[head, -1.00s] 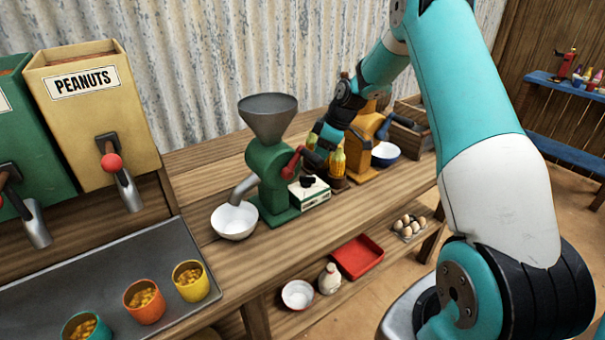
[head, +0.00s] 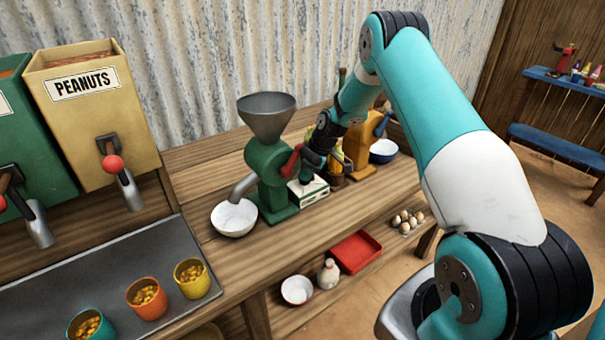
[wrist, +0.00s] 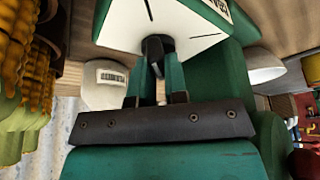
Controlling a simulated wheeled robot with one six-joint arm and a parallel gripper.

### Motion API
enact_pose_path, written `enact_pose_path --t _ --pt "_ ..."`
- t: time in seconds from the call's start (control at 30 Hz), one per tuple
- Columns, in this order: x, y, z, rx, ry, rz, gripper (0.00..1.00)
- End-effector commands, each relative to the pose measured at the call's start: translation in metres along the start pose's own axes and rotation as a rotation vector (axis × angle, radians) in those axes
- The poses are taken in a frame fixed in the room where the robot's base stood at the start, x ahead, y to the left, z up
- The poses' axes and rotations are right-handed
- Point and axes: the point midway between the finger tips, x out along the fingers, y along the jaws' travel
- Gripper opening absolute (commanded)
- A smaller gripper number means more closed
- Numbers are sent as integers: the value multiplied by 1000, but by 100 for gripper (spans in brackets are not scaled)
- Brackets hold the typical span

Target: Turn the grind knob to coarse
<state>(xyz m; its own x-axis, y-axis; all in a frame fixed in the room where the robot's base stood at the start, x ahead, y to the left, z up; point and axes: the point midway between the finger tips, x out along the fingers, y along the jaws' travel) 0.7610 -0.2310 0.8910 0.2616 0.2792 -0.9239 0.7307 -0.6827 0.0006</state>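The green grinder (head: 270,175) stands on the wooden counter, with a grey hopper on top and a red-handled crank. A pale box with a green base (head: 310,193) sits at its right side. In the wrist view, the black grind knob (wrist: 156,48) stands out from the box's white face, which has dark tick marks. My gripper (wrist: 157,72) reaches the knob, one teal finger at each side of it. No clear gap shows, but I cannot tell whether the fingers press on it. In the head view my gripper (head: 308,172) is over the box and hides the knob.
A white bowl (head: 234,217) stands under the grinder spout. Corn cobs (wrist: 14,70) in jars and an orange grinder (head: 358,145) stand close on the right. A blue-rimmed bowl (head: 383,151) is beyond. The counter front (head: 330,225) is clear.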

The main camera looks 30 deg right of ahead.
Motion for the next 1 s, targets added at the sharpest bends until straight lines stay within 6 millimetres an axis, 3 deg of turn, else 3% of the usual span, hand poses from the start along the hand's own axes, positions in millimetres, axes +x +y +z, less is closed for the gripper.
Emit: enact_pose_path --t 0.1,0.13,0.47,1.0 --pt "0 0 0 0 0 -1 0" --pt "4 -13 -12 -5 -1 -4 0" --pt "2 -3 2 59 -3 16 0" --pt "3 -4 5 449 -11 178 0"
